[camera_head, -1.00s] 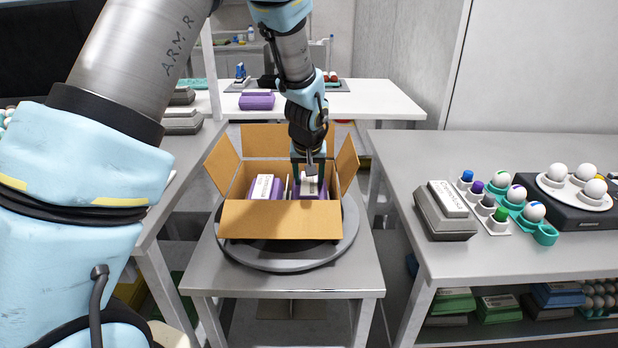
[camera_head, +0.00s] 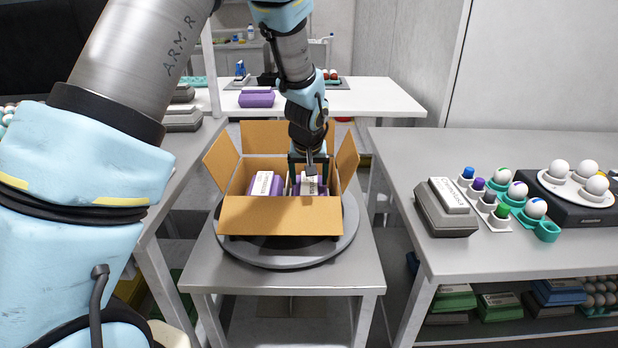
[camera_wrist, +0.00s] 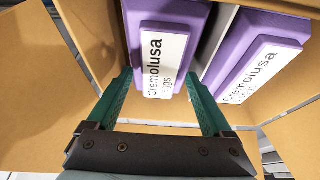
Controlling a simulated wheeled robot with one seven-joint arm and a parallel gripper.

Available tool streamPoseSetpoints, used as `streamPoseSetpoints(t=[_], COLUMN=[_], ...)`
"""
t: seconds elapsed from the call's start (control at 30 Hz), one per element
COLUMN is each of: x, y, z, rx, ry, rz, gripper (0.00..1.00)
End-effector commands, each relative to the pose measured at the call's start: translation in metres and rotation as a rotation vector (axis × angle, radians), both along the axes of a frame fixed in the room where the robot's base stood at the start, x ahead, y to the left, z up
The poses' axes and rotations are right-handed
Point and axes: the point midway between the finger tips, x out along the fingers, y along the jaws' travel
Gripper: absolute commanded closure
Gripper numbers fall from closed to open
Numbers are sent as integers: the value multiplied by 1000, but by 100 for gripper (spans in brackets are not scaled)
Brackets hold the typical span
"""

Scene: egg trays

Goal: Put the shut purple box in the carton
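Two shut purple boxes with white labels lie side by side in the open cardboard carton (camera_head: 281,217), the left one (camera_head: 264,186) and the right one (camera_head: 308,188). My gripper (camera_head: 309,178) is over the right-hand box, inside the carton's mouth. In the wrist view my gripper (camera_wrist: 160,77) is open, with its green fingertips at either side of one labelled purple box (camera_wrist: 160,20). I cannot tell whether they touch it. The other purple box (camera_wrist: 262,50) lies beside it, with a narrow divider between. The boxes' undersides are hidden.
The carton stands on a round turntable (camera_head: 277,250) on a small metal table (camera_head: 340,273), its flaps spread. Another purple box (camera_head: 257,99) lies on the white table behind. A grey box (camera_head: 446,209) and egg trays stand on the right-hand table (camera_head: 400,160).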

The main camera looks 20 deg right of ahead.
Motion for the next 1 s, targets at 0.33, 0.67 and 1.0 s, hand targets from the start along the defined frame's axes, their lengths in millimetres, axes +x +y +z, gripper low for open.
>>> streamPoseSetpoints(t=[0.33, 0.67, 1.0], x=[-1, -15, -34], y=[1, 7, 18], z=[-1, 39, 90], rx=[2, -3, -2], ry=[1, -3, -1], rz=[0, -2, 0], gripper=[4, 4, 4])
